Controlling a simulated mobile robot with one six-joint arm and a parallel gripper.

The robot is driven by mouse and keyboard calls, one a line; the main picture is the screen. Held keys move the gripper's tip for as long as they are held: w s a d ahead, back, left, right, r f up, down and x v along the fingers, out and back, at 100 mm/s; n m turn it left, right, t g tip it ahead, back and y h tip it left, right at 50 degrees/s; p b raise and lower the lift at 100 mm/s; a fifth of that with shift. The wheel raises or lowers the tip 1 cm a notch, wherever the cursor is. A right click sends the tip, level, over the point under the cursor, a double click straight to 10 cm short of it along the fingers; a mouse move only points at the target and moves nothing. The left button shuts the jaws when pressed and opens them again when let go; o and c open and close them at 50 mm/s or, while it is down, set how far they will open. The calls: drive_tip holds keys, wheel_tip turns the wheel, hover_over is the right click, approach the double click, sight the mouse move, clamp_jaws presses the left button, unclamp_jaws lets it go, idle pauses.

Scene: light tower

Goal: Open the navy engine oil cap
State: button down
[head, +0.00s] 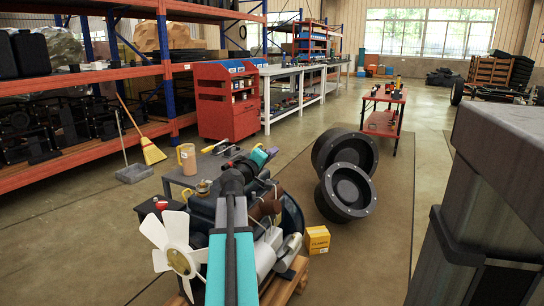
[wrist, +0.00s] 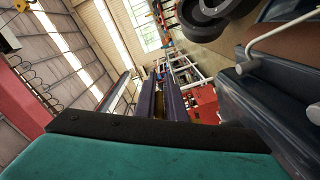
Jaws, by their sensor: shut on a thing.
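The engine (head: 262,225) stands on a wooden stand at the bottom middle of the head view, with a white fan (head: 172,245) on its left side. My teal and dark arm reaches over it from the bottom edge. My gripper (head: 232,180) is above the engine's top and hides part of it. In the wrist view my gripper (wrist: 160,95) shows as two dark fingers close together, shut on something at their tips. I cannot make out the navy oil cap clearly; the fingers and arm cover the place where they grip.
A yellow box (head: 317,241) lies on the floor right of the engine. Large black wheels (head: 348,190) stand behind it. A grey table (head: 180,181) with tools is behind the engine. A red cabinet (head: 226,105) is farther back. A dark grey block (head: 500,170) fills the right edge.

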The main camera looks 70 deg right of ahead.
drive_tip(key=shift+s+r, duration=0.1)
drive_tip(key=shift+s, duration=0.1)
drive_tip(key=c, duration=1.9)
unclamp_jaws()
drive_tip(key=shift+s, duration=0.1)
drive_tip(key=shift+o, duration=0.2)
drive_tip(key=shift+w, duration=0.2)
drive_tip(key=shift+a, duration=0.15)
drive_tip(key=w+a+b, duration=0.2)
drive_tip(key=a, duration=0.9)
drive_tip(key=shift+w+a+b, duration=0.1)
drive_tip(key=shift+a+b, duration=0.05)
drive_tip(key=shift+b, duration=0.2)
